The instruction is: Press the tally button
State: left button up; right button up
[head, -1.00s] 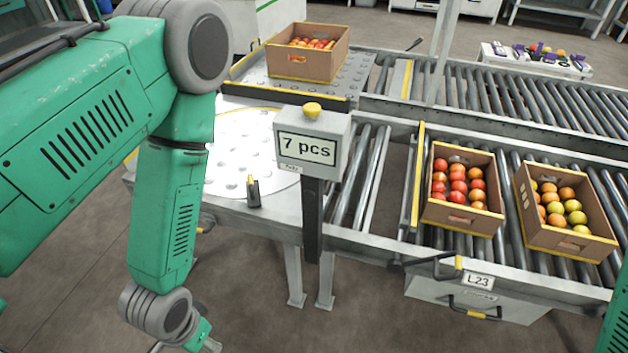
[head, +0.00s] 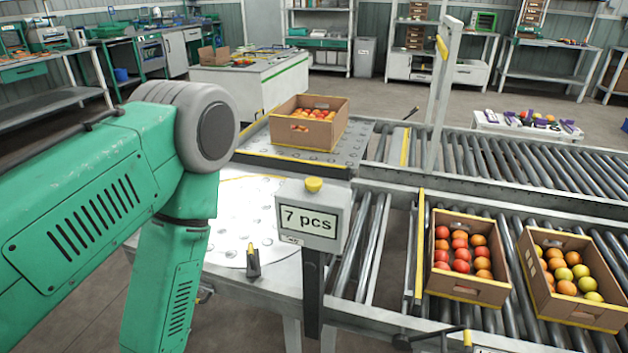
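The tally button (head: 314,184) is a yellow knob on top of a grey counter box (head: 338,205). The box stands on a dark post, and its display (head: 308,222) reads "7 pcs". My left arm comes in from the left and bends down in front of the table, left of the counter box. Its gripper is below the picture's lower edge. My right gripper is not in view either. Nothing touches the button.
Another box (head: 318,133) sits on the ball table behind. A small black lever (head: 253,265) stands left of the post.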

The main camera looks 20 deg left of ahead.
pick_arm(q)
jog(key=shift+c, duration=0.4)
grip_shut()
